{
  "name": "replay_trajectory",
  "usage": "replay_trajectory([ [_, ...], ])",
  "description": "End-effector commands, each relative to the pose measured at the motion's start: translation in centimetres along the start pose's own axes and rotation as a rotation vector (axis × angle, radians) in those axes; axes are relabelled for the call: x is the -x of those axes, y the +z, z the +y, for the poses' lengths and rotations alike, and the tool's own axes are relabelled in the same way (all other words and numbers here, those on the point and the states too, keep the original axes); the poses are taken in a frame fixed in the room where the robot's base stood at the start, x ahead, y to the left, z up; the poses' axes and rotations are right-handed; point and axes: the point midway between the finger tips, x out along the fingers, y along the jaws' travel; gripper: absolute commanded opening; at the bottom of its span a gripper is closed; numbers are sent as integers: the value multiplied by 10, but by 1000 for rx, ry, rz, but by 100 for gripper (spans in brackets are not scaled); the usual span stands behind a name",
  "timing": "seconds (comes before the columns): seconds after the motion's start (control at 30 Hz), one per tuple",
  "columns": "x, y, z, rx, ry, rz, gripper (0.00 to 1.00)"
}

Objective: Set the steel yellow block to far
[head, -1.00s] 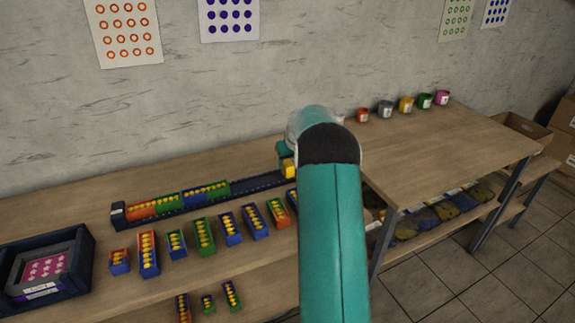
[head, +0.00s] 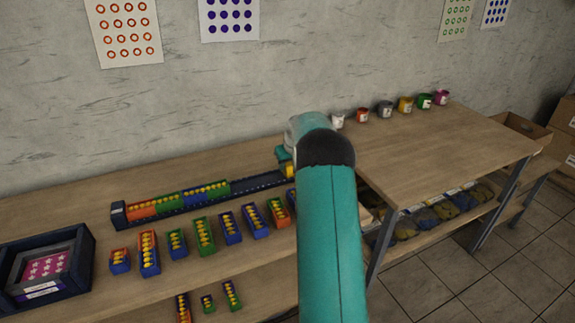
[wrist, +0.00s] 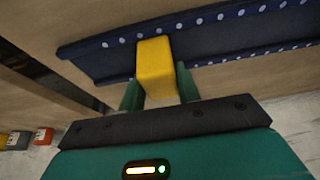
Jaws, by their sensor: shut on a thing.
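The yellow block (wrist: 155,66) is between the two green fingers of my gripper (wrist: 159,92) in the wrist view, and the gripper is shut on it. The block overlaps the near edge of the dark blue rail (wrist: 225,35), which has a row of pale dots. I cannot tell whether the block sits in the rail or just above it. In the head view a small part of the yellow block (head: 290,170) shows near the right end of the rail (head: 243,186). My teal arm hides the rest of the block and the fingertips there.
Orange, green and blue blocks with yellow balls (head: 179,199) fill the rail's left part. Several similar blocks stand in a row in front. A dark tray (head: 83,254) is at left. Paint pots (head: 385,109) stand on the right table.

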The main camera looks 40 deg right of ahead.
Motion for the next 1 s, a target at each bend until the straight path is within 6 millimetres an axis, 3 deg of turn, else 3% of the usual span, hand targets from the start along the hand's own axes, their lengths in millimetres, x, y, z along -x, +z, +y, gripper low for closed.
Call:
replay_trajectory([
  [0.33, 1, 0, 74, -4, 6, 3, 0],
  [0.7, 3, 0, 85, -2, 9, 4, 0],
  [0.73, 3, 0, 86, -2, 10, 5, 36],
  [0.8, 3, 0, 85, -2, 10, 5, 50],
  [0.83, 3, 0, 85, -1, 9, 4, 55],
  [1.0, 2, 0, 83, -1, 6, 3, 55],
])
